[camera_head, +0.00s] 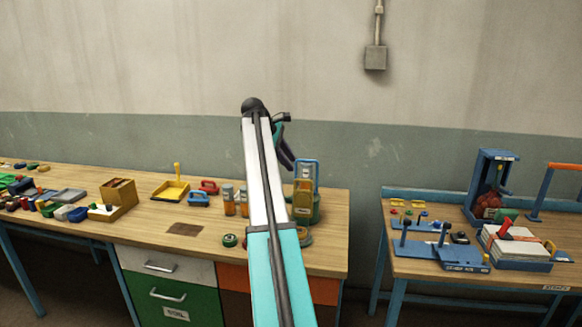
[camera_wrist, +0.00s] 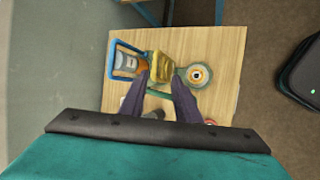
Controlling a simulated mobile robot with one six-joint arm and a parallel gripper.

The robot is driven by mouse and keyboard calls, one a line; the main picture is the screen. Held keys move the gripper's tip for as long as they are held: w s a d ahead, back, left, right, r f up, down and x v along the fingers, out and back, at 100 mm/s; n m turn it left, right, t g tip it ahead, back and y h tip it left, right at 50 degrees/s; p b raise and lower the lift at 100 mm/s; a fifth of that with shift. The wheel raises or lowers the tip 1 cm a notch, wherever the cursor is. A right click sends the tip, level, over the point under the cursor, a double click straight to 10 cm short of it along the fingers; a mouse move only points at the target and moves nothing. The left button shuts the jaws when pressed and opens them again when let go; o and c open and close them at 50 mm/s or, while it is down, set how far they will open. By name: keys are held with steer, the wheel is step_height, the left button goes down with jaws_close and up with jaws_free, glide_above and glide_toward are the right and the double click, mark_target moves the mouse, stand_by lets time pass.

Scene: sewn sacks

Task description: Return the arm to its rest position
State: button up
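My arm reaches up and forward across the middle of the head view, over the right part of the left workbench (camera_head: 327,255). My gripper (camera_head: 290,160) is at its end, above the bench, largely hidden behind the arm. In the wrist view my gripper (camera_wrist: 160,78) shows two dark fingers standing apart, with nothing held between them. Below the fingers lie a blue-framed item (camera_wrist: 123,60), a yellow block (camera_wrist: 160,66) and a round item (camera_wrist: 198,75) on the bench top.
The left bench holds a yellow dustpan (camera_head: 171,191), orange jars (camera_head: 229,207) and a wooden box (camera_head: 119,193). A second workbench (camera_head: 400,266) with a blue press (camera_head: 490,185) stands to the right, across a gap. A wall box (camera_head: 375,58) hangs behind.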

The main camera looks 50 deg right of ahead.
stand_by(0.6)
